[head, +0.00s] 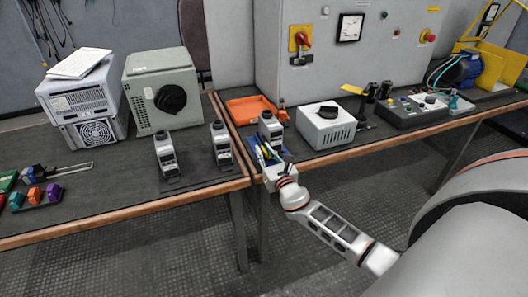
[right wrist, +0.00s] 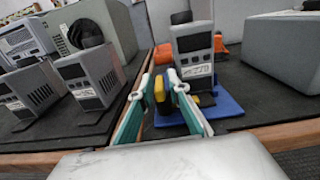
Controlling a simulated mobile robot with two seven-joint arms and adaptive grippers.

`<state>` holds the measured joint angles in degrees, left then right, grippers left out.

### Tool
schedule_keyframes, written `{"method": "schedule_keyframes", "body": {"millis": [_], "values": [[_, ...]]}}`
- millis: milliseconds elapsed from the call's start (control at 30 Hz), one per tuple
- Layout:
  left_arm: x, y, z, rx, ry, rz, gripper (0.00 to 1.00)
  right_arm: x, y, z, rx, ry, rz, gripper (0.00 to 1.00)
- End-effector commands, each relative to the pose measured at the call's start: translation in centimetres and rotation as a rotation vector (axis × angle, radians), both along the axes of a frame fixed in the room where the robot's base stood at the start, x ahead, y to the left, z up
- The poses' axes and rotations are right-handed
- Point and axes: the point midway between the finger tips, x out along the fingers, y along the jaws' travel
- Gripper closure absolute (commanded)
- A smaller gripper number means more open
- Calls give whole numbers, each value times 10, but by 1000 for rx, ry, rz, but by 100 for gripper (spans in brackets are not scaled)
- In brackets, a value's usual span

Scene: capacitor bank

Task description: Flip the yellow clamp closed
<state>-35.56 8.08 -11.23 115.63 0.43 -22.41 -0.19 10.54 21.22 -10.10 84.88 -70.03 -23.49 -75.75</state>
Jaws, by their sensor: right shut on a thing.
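The yellow clamp (right wrist: 160,94) shows between the fingers of my right gripper (right wrist: 160,80) in the right wrist view; part of it is hidden by the fingers. It is beside a grey unit with a small screen (right wrist: 195,58) on a blue base (right wrist: 226,103). In the head view my right gripper (head: 265,158) is at the front of this grey unit (head: 269,125), near the table's front edge, and the clamp is mostly hidden there. The right gripper is shut on the yellow clamp. My left gripper is not in view.
Two similar grey units (head: 166,152) stand on the left table. An orange tray (head: 247,108) is behind the blue base, and a white box with a black knob (head: 326,127) stands to its right. A grey cabinet (head: 340,75) is at the back.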

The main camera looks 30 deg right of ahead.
Motion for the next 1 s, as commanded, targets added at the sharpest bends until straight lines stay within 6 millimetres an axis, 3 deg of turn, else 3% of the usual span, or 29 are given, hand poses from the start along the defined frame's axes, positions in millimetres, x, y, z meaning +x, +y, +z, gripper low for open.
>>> {"method": "schedule_keyframes", "body": {"millis": [33, 67, 467, 1000], "values": [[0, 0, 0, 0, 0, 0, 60, 1, 0, 2, -1, -3, -1, 100], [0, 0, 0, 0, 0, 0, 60, 1, 0, 2, -1, -3, -1, 76], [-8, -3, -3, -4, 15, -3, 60, -5, 1, 0, 0, 0, -1, 75], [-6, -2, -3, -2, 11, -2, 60, -71, 16, 0, 0, -1, -1, 75]]}}
